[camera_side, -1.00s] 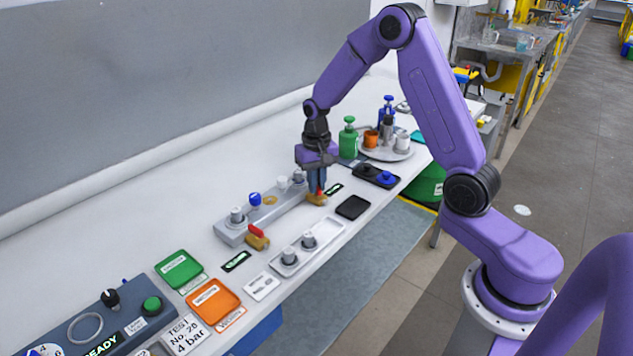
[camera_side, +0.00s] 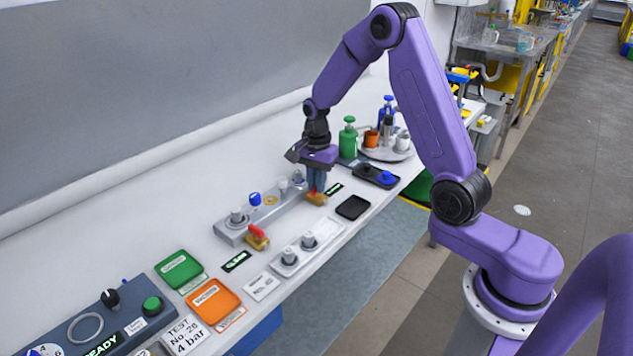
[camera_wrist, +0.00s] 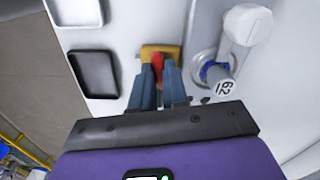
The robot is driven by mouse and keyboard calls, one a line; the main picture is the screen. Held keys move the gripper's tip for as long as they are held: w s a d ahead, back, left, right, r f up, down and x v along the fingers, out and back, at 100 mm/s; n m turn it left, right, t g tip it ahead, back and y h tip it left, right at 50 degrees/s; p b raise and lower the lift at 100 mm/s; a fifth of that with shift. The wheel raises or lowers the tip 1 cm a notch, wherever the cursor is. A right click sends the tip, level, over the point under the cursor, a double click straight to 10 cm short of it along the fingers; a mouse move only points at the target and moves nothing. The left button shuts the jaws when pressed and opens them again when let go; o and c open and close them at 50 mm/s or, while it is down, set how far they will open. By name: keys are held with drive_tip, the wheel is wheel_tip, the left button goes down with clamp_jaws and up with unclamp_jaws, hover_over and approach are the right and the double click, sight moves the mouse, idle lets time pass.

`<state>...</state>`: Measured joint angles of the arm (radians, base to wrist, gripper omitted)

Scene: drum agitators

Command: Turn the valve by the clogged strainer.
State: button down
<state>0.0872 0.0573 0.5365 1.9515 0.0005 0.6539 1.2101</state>
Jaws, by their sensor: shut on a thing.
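My gripper (camera_side: 316,188) points down at the far valve, at the far end of the grey strainer block (camera_side: 232,237). The valve has a brass body (camera_side: 317,199) and a red handle. In the wrist view, my gripper's blue fingers (camera_wrist: 158,76) are shut on the red handle (camera_wrist: 157,60), with the brass body (camera_wrist: 160,49) just beyond. A second valve with a red handle (camera_side: 257,232) stands by the near end of the block. A strainer with a blue ring and a number on its end (camera_wrist: 220,84) is right of my fingers. I cannot tell which strainer is clogged.
A black tray (camera_side: 352,207) lies in front of the held valve. A dark tray with a blue part (camera_side: 386,177), a green bottle (camera_side: 348,138) and a round tray (camera_side: 386,154) stand beyond. Green (camera_side: 178,269) and orange (camera_side: 213,300) trays lie nearer.

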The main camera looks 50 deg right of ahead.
drive_tip(key=shift+r+m, duration=0.1)
drive_tip(key=shift+m, duration=1)
drive_tip(key=c, duration=1.1)
unclamp_jaws()
drive_tip(key=shift+c, duration=0.2)
wheel_tip(320, 180, up, 17)
drive_tip(key=shift+r, duration=0.2)
